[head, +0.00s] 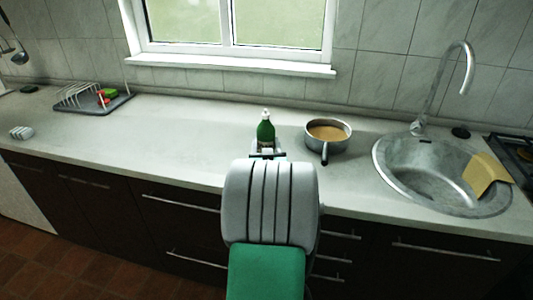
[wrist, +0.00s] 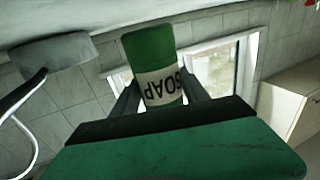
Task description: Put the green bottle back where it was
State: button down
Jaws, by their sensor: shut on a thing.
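The green bottle (head: 265,131) has a white label and a pale cap, and stands out above the counter left of the pot in the head view. In the wrist view the bottle (wrist: 148,45) appears upside down, with SOAP on its label. My gripper (head: 267,153) is shut on the bottle, with a finger on each side of it in the wrist view (wrist: 160,95). My gripper and arm hide the bottle's lower part in the head view. I cannot tell whether its base touches the counter.
A metal pot (head: 328,134) with brown contents stands close right of the bottle, its handle toward me. Farther right is the sink (head: 400,190) with a yellow cloth (head: 485,174) and a tall faucet (head: 440,85). A dish rack (head: 85,99) stands far left. The counter between (head: 180,130) is clear.

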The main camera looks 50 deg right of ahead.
notch_tip(320, 180, down, 3)
jog(key=shift+d+f, duration=0.15)
jog(key=shift+f, duration=0.05)
jog(key=c, duration=0.6)
grip_release()
jog(key=shift+o, duration=0.2)
jog(key=b+v, duration=0.2)
jog(key=v, duration=1)
jog(key=w+a+f+n+y, duration=0.2)
jog(key=w+a+y, duration=0.2)
jog(key=a, duration=0.3)
jog(key=w+a+f+n+g+y, duration=0.1)
jog(key=w+a+f+n+y, duration=0.2)
jog(key=a, duration=0.5)
jog(key=w+a+f+n+y, duration=0.1)
jog(key=w+a+n+y, duration=0.1)
jog(key=w+a+y, duration=0.4)
jog(key=s+a+f+n+g+y, duration=0.1)
jog(key=s+a+n+g, duration=0.2)
jog(key=s+a+g, duration=0.5)
jog(key=s+a, duration=0.6)
jog(key=a, duration=0.3)
jog(key=shift+s+a+g, duration=0.2)
jog(key=shift+a+g, duration=0.1)
jog(key=shift+a, duration=0.1)
